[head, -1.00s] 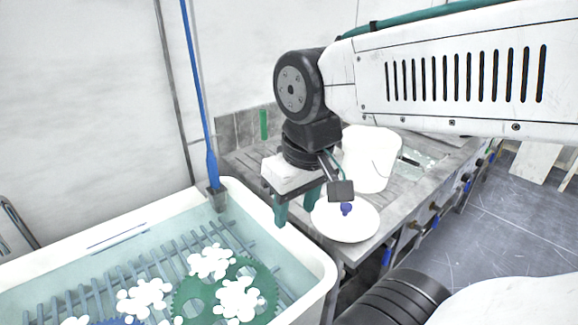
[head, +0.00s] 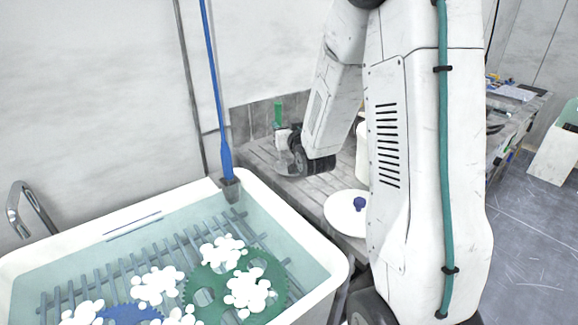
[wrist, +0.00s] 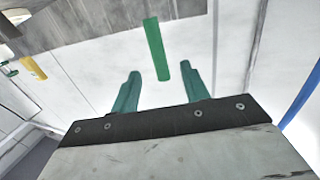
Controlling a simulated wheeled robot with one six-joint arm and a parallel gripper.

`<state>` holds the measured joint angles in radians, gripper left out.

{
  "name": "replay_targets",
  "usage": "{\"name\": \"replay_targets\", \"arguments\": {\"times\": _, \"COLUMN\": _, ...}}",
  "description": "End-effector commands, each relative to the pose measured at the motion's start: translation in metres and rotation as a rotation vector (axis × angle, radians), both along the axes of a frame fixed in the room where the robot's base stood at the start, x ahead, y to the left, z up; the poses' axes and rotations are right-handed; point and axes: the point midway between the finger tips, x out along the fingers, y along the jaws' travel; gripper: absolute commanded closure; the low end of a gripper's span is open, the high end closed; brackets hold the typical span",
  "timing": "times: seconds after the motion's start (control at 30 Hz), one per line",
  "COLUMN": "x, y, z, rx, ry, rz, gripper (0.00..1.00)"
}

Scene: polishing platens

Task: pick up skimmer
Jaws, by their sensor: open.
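My gripper is at the back of the worktop, in front of the bar, mostly hidden by my own arm in the head view. In the wrist view my gripper (wrist: 161,76) is open and empty, its two teal fingers apart. The green bar (wrist: 157,48) shows between and beyond the fingertips there. I cannot tell how far off it is.
A white tub (head: 340,268) of water holds a grey rack and green and blue gears with white foam. A blue pole (head: 216,90) with a grey end stands at its back corner. A white plate (head: 343,207) with a blue knob lies on the worktop (head: 262,152).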

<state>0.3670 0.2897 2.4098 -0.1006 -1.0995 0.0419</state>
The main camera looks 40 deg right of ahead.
Motion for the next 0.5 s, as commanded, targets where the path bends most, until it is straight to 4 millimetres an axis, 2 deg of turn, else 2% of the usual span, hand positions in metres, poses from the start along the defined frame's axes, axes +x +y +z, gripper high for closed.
{"name": "replay_targets", "arguments": {"times": 0.17, "x": 0.011, "y": -0.007, "z": -0.001, "rx": -0.008, "ry": -0.033, "rz": -0.003, "gripper": 0.54}}
{"name": "replay_targets", "arguments": {"times": 0.5, "x": 0.054, "y": -0.018, "z": -0.003, "rx": -0.008, "ry": -0.031, "rz": -0.002, "gripper": 0.54}}
